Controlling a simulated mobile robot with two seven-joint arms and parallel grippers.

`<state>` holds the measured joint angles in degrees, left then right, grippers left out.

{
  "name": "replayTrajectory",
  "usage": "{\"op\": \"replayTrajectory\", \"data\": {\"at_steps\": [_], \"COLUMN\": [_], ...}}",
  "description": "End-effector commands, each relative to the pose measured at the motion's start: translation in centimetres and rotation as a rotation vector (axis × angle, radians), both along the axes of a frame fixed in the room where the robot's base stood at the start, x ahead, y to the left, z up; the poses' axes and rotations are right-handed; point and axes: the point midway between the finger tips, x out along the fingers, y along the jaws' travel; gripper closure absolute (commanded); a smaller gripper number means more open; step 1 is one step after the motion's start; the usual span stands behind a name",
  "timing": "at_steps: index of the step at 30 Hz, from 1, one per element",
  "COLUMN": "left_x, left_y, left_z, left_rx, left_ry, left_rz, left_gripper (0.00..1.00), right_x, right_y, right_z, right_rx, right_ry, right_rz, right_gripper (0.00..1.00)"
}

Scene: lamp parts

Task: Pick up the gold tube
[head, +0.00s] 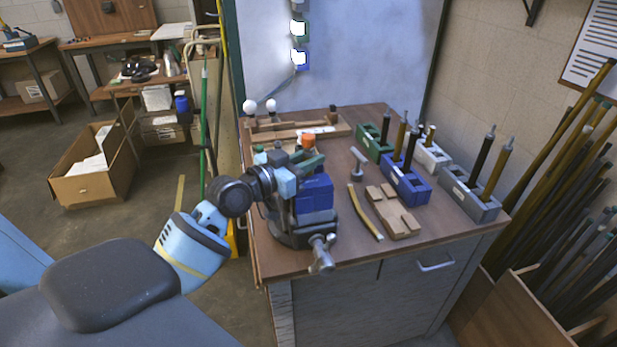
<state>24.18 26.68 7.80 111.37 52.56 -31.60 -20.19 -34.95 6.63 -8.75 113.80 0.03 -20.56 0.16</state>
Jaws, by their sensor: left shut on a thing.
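My left arm reaches in from the left over the bench. My left gripper (300,166) is at the bench's left side, among a blue thing (316,190) and the dark vise (298,230). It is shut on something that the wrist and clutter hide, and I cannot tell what. The gripper is to the left of the lying gold tube, with a visible gap between them. My right gripper is not in view.
Green (372,143), blue (408,184), white (432,155) and grey (470,193) holders with upright dark and gold tubes stand at the back and right. A small grey post (357,164) stands near the tube. Bare bench top (452,228) shows at the front right.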

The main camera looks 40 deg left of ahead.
Motion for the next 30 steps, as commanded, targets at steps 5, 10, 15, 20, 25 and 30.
{"op": "replayTrajectory", "data": {"at_steps": [5, 10, 15, 20, 25, 30], "left_x": [0.0, 0.0, 0.0, 0.0, 0.0, 0.0], "left_y": [0.0, 0.0, 0.0, 0.0, 0.0, 0.0], "left_z": [0.3, 1.4, 3.8, 6.5, 9.4, 12.3], "left_rx": [0.000, 0.001, 0.001, 0.002, 0.002, 0.002], "left_ry": [-0.002, -0.004, -0.009, -0.009, -0.008, -0.009], "left_rz": [0.000, -0.001, -0.001, 0.000, 0.000, 0.001], "left_gripper": [1.00, 1.00, 1.00, 1.00, 1.00, 1.00], "right_x": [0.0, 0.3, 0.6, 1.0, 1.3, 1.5], "right_y": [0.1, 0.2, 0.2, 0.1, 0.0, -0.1], "right_z": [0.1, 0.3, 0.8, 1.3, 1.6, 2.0], "right_rx": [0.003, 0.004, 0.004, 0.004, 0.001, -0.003], "right_ry": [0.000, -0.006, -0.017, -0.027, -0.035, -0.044], "right_rz": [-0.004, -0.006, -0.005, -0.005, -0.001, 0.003], "right_gripper": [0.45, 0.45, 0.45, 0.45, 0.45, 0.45]}}
